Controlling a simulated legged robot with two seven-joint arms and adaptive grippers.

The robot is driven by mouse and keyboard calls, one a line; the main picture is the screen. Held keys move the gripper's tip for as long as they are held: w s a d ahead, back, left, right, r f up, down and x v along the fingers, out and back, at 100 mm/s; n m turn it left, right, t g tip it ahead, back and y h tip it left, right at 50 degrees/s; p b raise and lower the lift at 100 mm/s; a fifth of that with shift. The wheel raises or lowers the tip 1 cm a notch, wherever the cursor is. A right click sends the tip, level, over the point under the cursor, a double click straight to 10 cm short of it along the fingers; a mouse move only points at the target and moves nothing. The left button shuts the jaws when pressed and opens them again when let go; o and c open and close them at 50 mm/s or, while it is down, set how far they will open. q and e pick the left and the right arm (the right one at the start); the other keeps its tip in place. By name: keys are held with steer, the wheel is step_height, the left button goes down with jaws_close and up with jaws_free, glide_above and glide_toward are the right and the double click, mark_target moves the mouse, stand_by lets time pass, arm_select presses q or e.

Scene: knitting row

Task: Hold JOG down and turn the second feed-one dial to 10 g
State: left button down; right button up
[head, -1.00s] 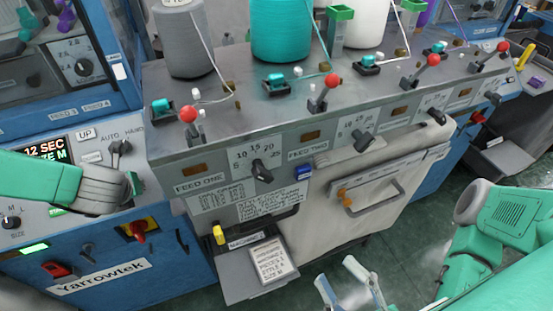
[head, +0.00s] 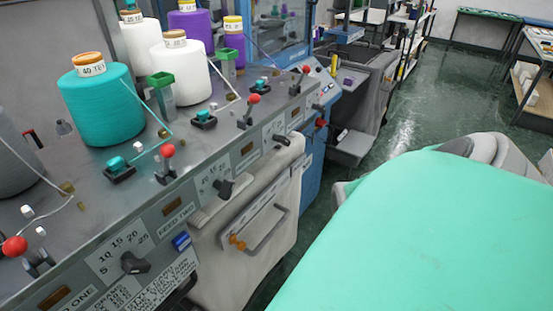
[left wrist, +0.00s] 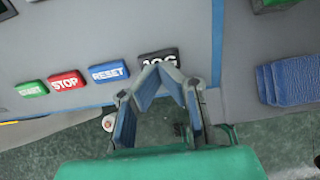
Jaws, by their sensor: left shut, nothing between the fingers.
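My left gripper (left wrist: 160,76) is shut and empty in the left wrist view. Its fingertips overlap the lower part of the black JOG button (left wrist: 158,57). I cannot tell whether the button is pressed down. The head view shows a dial (head: 135,263) at the lower left, right of a partly cut-off "ONE" label (head: 72,301), below a scale with 10, 15 and 20. A second dial (head: 222,188) sits right of the FEED TWO label (head: 176,221). Further dials (head: 281,140) follow along the panel; their labels are too small to read. Neither gripper shows in the head view.
START (left wrist: 32,88), STOP (left wrist: 66,80) and RESET (left wrist: 108,73) buttons lie left of JOG. Red-knobbed levers (head: 168,151) and yarn cones (head: 96,105) stand on the machine top. A drawer handle (head: 265,228) sticks out below the dials. Green floor (head: 420,95) is open at the right.

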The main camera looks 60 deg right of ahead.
arm_select(q)
steer(key=p+v, duration=0.1)
steer(key=v, duration=0.3)
steer(key=shift+p, duration=0.3)
steer(key=v, duration=1.1)
steer(key=shift+s+r, duration=0.3)
steer(key=shift+f, duration=0.1)
